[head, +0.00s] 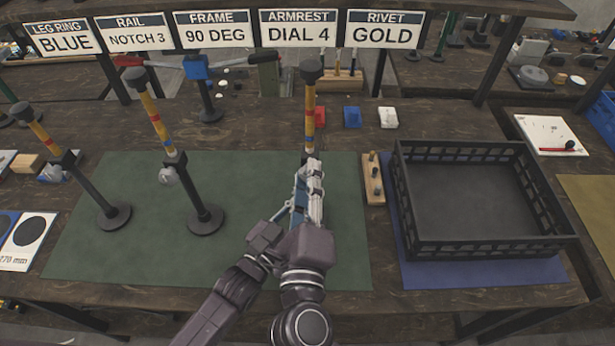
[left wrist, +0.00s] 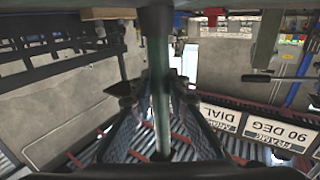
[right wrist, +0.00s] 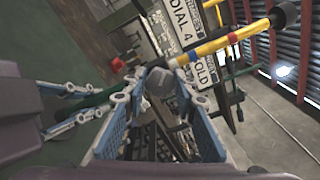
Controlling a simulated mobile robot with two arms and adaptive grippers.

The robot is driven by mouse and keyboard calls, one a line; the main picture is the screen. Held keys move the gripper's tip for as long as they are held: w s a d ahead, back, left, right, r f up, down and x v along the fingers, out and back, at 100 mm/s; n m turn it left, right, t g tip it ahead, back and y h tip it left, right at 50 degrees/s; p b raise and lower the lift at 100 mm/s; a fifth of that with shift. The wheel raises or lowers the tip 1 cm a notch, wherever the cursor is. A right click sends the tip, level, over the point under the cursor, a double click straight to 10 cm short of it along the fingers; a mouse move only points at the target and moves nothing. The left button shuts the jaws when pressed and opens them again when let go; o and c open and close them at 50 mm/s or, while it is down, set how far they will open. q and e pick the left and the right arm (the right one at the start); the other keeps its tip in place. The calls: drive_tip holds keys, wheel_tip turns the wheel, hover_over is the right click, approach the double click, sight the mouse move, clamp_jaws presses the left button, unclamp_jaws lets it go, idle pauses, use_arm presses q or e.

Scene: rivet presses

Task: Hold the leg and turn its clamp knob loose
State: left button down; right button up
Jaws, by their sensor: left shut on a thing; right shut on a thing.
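In the right wrist view, the blue fingers of my right gripper (right wrist: 155,88) are around the grey clamp knob (right wrist: 160,82), with the yellow tube (right wrist: 222,42) beyond. In the left wrist view, my left gripper (left wrist: 155,92) is shut on the dark lower tube (left wrist: 158,50). In the head view its fingers are mostly hidden beside the right gripper.
Two similar legs, one mid-left (head: 205,218) and one far left (head: 112,216), stand on round bases. A peg block (head: 372,192) and a black crate (head: 480,245) are to the right. Signs (head: 215,32) hang at the back. The green mat's (head: 110,265) front left is clear.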

drive_tip(key=n, duration=0.6)
drive_tip(key=shift+f, duration=0.1)
idle(0.5)
drive_tip(key=o, duration=1.2)
drive_tip(key=shift+s, duration=0.1)
drive_tip(key=s, duration=1.2)
drive_tip(key=shift+a, duration=0.2)
drive_tip(key=shift+w, duration=0.1)
